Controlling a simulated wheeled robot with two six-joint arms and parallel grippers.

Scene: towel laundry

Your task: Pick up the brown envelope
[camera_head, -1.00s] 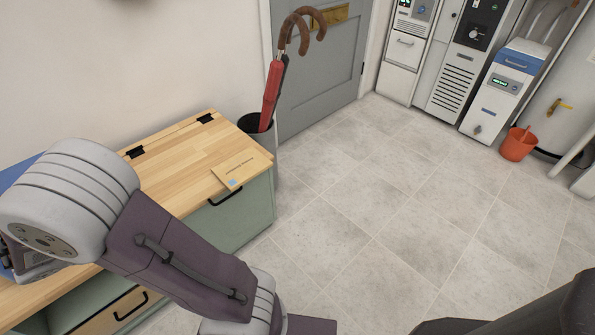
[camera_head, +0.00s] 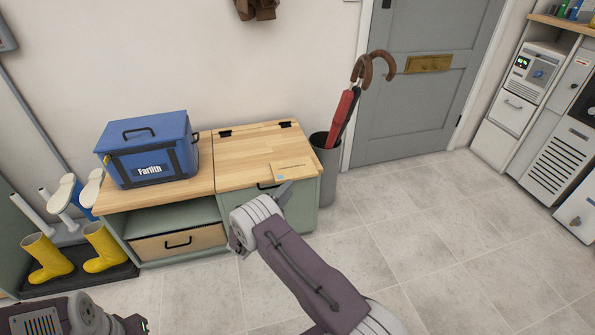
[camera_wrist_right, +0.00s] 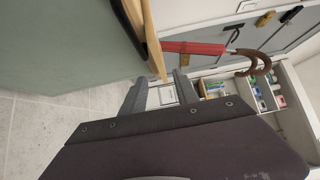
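The brown envelope (camera_head: 293,171) lies flat on the front right corner of the wooden cabinet top, with a small blue patch on it. My right gripper (camera_head: 284,190) is just in front of and below it, at the cabinet's front edge, partly hidden by its own wrist. In the right wrist view the two fingers (camera_wrist_right: 160,90) are apart with nothing between them. I cannot make out the envelope there. Part of my left arm shows at the lower left of the head view, but its fingers do not.
The green cabinet (camera_head: 235,146) carries a blue cooler bag (camera_head: 150,150) on its left half. A grey bin (camera_head: 328,160) with a red umbrella (camera_head: 343,115) stands close on the right. Yellow boots (camera_head: 48,257) stand at left. The tiled floor at right is clear.

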